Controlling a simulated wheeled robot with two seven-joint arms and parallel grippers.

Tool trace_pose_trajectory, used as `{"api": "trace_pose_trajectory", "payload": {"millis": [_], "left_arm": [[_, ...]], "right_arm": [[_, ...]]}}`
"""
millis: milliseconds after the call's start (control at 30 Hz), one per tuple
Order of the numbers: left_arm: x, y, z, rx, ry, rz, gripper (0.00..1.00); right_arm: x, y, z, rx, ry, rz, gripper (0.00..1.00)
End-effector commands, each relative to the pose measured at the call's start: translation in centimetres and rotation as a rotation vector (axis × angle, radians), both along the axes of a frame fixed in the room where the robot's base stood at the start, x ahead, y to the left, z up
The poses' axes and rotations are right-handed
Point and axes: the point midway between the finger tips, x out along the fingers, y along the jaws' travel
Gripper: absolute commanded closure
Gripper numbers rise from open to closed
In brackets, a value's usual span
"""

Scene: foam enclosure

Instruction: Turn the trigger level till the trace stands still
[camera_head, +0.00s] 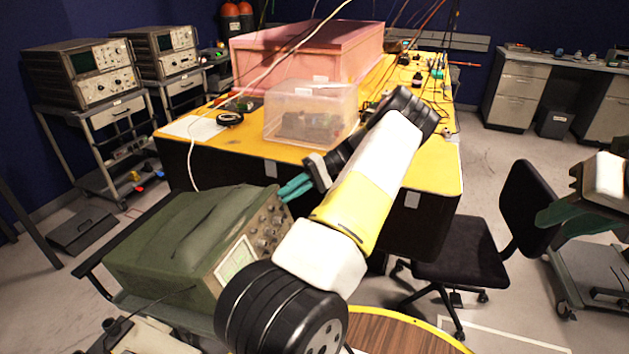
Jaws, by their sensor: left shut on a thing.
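A green oscilloscope (170,235) stands on a cart at the lower left, its knob panel (268,228) and small pale screen (236,262) turned to the right. The trace is too small to make out. My left gripper (284,192) has teal fingers that reach the upper end of the panel. They are shut on a knob there, which the fingers hide. My left arm crosses in front of the panel's right side and covers part of it.
A yellow-topped bench (432,160) behind carries a clear plastic box (312,110) and a pink foam enclosure (310,52). A black chair (460,250) stands right of my left arm. Other oscilloscopes (82,70) sit on carts at the far left.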

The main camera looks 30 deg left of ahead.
Motion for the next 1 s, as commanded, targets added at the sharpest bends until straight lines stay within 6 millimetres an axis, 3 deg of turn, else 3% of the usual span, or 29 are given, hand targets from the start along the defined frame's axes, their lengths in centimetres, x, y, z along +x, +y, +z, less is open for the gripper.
{"api": "trace_pose_trajectory", "payload": {"millis": [333, 367, 400, 733, 1000], "left_arm": [[0.1, 0.1, 0.1, 0.002, -0.001, -0.004, 1.0], [0.1, 0.1, 0.1, 0.002, -0.001, -0.004, 0.82], [0.1, 0.1, 0.1, 0.003, -0.002, -0.003, 0.79], [0.3, -0.1, 0.1, 0.001, -0.001, -0.002, 0.79], [3.7, -2.0, 1.3, 0.002, -0.004, -0.006, 0.79]], "right_arm": [[0.0, 0.0, 0.0, 0.0, 0.0, 0.0, 0.74], [0.0, 0.0, 0.0, 0.0, 0.0, 0.0, 0.74], [0.0, 0.0, 0.0, 0.0, 0.0, 0.0, 0.74], [0.0, 0.0, 0.0, 0.0, 0.0, 0.0, 0.74], [0.0, 0.0, 0.0, 0.0, 0.0, 0.0, 0.74]]}}
